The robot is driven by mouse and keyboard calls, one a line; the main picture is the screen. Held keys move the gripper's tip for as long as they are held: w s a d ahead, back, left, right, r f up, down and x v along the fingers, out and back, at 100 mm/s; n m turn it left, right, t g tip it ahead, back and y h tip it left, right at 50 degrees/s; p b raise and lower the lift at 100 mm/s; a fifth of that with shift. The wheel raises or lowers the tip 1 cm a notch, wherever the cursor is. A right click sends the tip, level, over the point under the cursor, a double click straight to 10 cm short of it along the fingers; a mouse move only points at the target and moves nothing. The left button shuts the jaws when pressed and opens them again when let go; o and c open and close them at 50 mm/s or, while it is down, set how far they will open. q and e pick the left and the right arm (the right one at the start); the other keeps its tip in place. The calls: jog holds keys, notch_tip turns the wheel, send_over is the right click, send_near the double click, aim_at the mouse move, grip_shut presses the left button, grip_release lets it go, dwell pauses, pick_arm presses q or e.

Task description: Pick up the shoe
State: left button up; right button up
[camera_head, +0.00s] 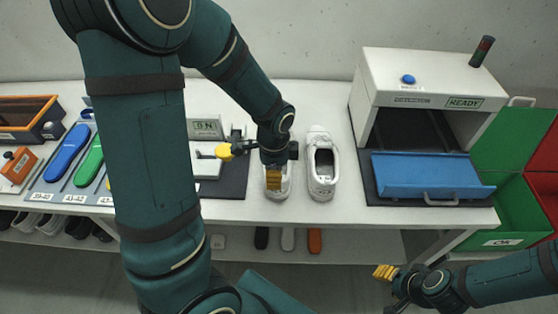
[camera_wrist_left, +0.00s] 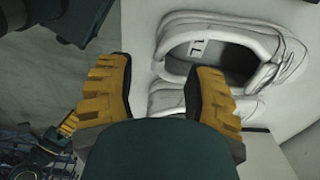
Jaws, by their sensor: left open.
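Two white shoes stand side by side on the white table in the head view, the left shoe (camera_head: 286,188) and the right shoe (camera_head: 320,165). My left gripper (camera_head: 274,178) is over the left shoe and hides much of it. In the left wrist view the left gripper (camera_wrist_left: 160,97) is open, its yellow fingers apart. A white shoe (camera_wrist_left: 270,28) with an "L" on its insole lies just beyond the fingers, and part of another white shoe (camera_wrist_left: 165,100) shows between them. Contact cannot be told. My right gripper (camera_head: 386,272) is at the lower right, in front of the table, away from the shoes.
A white machine (camera_head: 400,75) marked READY, with a blue flap (camera_head: 430,178), stands right of the shoes. A device (camera_head: 204,130) with an "ON" display stands left. Coloured insoles lie further left. Green (camera_head: 505,210) and red bins are at the far right.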

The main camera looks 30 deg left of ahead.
pick_arm(q)
jog(key=shift+s+f, duration=0.15)
jog(key=shift+f, duration=0.3)
send_over(277, 196)
jog(key=f, duration=0.4)
jog(key=shift+w+a+f+b, duration=0.2)
jog(key=shift+f+b, duration=0.2)
grip_shut()
